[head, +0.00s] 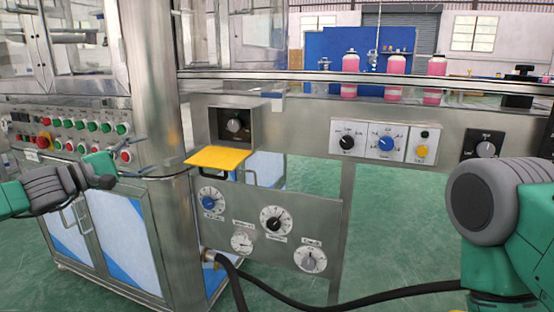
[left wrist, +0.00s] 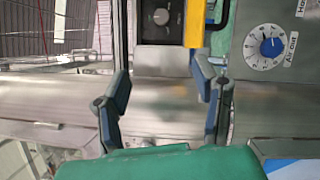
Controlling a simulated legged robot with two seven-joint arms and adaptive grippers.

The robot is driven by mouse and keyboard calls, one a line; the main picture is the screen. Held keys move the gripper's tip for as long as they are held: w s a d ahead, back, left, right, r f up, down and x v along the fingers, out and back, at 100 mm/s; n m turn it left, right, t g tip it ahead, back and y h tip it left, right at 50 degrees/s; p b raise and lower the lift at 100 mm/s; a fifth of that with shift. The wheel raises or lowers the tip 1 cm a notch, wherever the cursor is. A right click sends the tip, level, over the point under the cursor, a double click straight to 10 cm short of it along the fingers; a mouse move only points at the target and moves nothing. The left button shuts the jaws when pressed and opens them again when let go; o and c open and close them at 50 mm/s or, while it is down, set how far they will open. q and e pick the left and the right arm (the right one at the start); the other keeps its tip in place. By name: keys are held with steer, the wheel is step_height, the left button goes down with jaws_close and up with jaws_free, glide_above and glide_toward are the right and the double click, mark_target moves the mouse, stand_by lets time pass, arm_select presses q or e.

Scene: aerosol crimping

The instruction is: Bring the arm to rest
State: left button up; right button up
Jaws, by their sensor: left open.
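My left gripper (head: 150,160) is at the left of the head view, in front of the steel column and the button panel. In the left wrist view its two fingers (left wrist: 161,72) are apart with nothing between them, and bare steel shows behind. My left arm comes in from the left edge. A part of my right arm shows at the right edge of the head view; its gripper is out of the picture.
A yellow flap (head: 218,158) sticks out below a recessed knob box (head: 233,126), right of the left gripper. A button panel (head: 80,137) is behind the gripper. Pink bottles (head: 395,78) stand on the line above. A black hose (head: 380,298) crosses low.

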arm_select(q)
steer(key=s+d+f+m+g, duration=0.1)
steer(key=s+d+f+g, duration=0.25)
steer(key=d+f, duration=0.35)
steer(key=s+d+f+m+g+y, duration=0.1)
steer(key=s+d+f+m+g, duration=0.1)
steer(key=s+d+f, duration=0.4)
steer(key=s+d+f+m+g, duration=0.1)
steer(key=s+d+f+g, duration=0.15)
steer(key=d+f, duration=0.6)
steer(key=s+d+f+m+g+y, duration=0.2)
steer(key=s+f, duration=0.6)
steer(key=s, duration=0.2)
steer(key=s+d+f+m+g+y, duration=0.2)
steer(key=s+f, duration=0.7)
steer(key=s, duration=0.1)
steer(key=s+a+f+m+g+y, duration=0.2)
steer(key=s+a+f+y, duration=0.3)
steer(key=s+a, duration=0.6)
steer(key=s+a+m+y, duration=0.3)
steer(key=s+a, duration=0.4)
steer(key=a, duration=0.5)
step_height(320, 180, up, 18)
steer(key=p, duration=1.8)
steer(key=shift+w+d+r, duration=0.2)
steer(key=shift+w+d, duration=0.1)
arm_select(e)
step_height(320, 180, up, 18)
steer(key=shift+s+a, duration=0.15)
steer(key=shift+s, duration=0.1)
